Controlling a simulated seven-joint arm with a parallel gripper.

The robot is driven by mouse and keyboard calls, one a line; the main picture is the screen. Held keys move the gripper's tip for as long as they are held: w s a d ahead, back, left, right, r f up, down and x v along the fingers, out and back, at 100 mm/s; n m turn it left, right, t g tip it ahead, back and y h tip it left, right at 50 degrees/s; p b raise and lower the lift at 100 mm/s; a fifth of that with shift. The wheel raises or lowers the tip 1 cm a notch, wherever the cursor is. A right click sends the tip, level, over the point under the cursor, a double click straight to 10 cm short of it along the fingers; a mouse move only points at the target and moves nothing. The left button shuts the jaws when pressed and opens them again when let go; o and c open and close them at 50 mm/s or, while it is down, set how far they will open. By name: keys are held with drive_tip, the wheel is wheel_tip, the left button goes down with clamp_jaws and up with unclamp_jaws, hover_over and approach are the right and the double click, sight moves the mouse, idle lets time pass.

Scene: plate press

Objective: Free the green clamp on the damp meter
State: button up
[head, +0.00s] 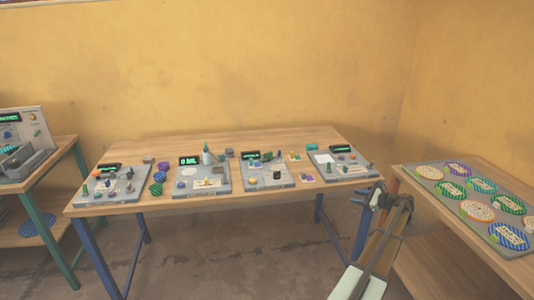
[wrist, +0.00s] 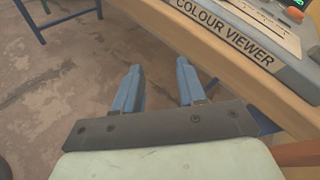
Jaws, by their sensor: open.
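My gripper (head: 377,198) is in front of the right end of the middle table in the head view. In the wrist view its two blue fingers (wrist: 157,80) are apart with nothing between them. They point past the table's front edge, over the floor. Several grey instruments stand on the table. Their labels are too small to read in the head view, so I cannot tell which is the damp meter. Small greenish parts show on several of them, but I cannot make out which is the green clamp.
An instrument labelled COLOUR VIEWER (wrist: 235,35) stands near the table edge at upper right in the wrist view. The right table bears a grey board (head: 448,211) of striped discs. A grey device (head: 22,160) stands on the left table. Floor (head: 190,260) is clear in front.

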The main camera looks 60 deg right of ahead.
drive_tip(key=w+r+n+g, duration=0.1)
drive_tip(key=w+r+n, duration=0.2)
drive_tip(key=w+r+n+g+y, duration=0.1)
drive_tip(key=w+r+n, duration=0.1)
drive_tip(key=w+r, duration=0.2)
drive_tip(key=w+r+n+g, duration=0.1)
drive_tip(key=w+r+n, duration=0.2)
drive_tip(key=w, duration=0.1)
drive_tip(key=shift+d+r+n+y, duration=0.25)
drive_tip(key=shift+d+n+y, duration=0.05)
drive_tip(key=shift+d, duration=0.1)
drive_tip(key=w+a+r+n+g, duration=0.15)
drive_tip(key=w+g, duration=0.25)
drive_tip(key=w, duration=0.6)
drive_tip(key=w+a+r+n+g, duration=0.1)
drive_tip(key=w+a+r+g, duration=0.15)
drive_tip(key=w, duration=0.75)
drive_tip(key=g+h, duration=0.3)
drive_tip(key=g, duration=0.3)
approach(268, 153)
drive_tip(key=x, duration=0.9)
drive_tip(key=shift+w+d+f, duration=0.15)
drive_tip(key=shift+c, duration=0.3)
clamp_jaws()
